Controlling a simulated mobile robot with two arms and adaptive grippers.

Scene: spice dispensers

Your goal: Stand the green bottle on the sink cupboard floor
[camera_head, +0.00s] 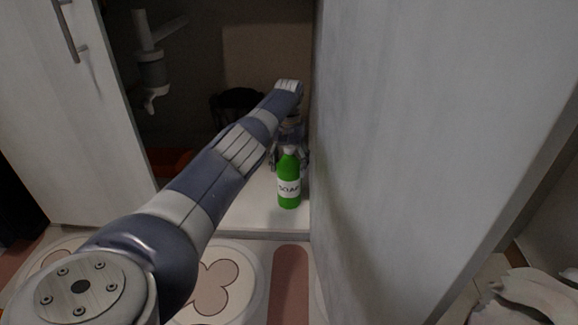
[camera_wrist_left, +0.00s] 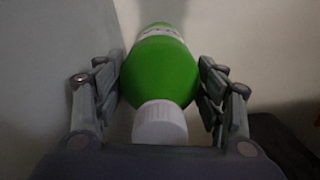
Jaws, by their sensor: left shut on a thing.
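The green bottle (camera_head: 289,184) with a white cap and a white label stands upright, or close to it, inside the sink cupboard near its right door. It also shows in the left wrist view (camera_wrist_left: 160,72), cap toward the camera. My left gripper (camera_head: 290,158) is shut on the bottle, with a finger on each side of its upper body. The pale cupboard floor (camera_head: 244,210) shows below and left of the bottle. I cannot tell whether the bottle's base touches the floor. My right gripper is not in view.
The left cupboard door (camera_head: 70,120) and the right door (camera_head: 420,130) stand open on either side. A grey drain pipe (camera_head: 152,72) hangs at the back left. A dark object (camera_head: 236,100) and a red object (camera_head: 170,161) lie deeper inside. A patterned mat (camera_head: 215,285) lies in front.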

